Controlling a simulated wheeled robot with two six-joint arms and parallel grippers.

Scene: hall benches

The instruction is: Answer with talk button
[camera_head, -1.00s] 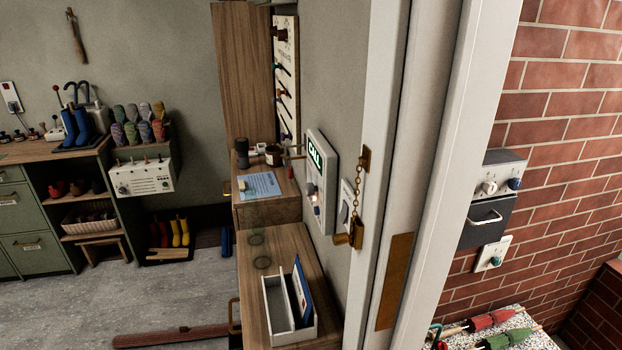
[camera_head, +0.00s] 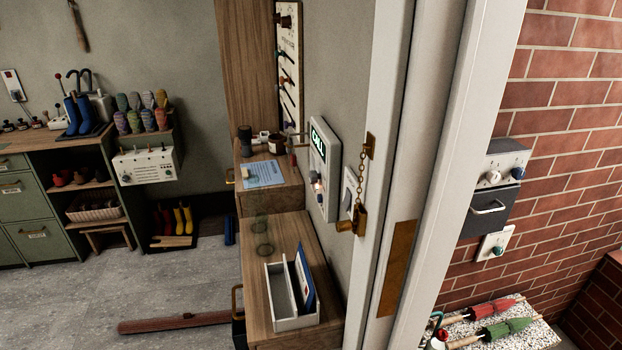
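A white intercom panel (camera_head: 331,190) is mounted on the wall left of the door frame. Its lit green display (camera_head: 318,141) seems to read "CALL". Small knobs or buttons (camera_head: 317,184) sit below the display; which one is the talk button is too small to tell. The panel is seen at a steep angle. Neither of my grippers shows in the view.
A door frame (camera_head: 440,180) with a brass chain and latch (camera_head: 356,221) stands just right of the panel. Below it, a wooden cabinet (camera_head: 265,227) holds a white tray (camera_head: 292,322). A brick wall with a grey box (camera_head: 489,211) is at right.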

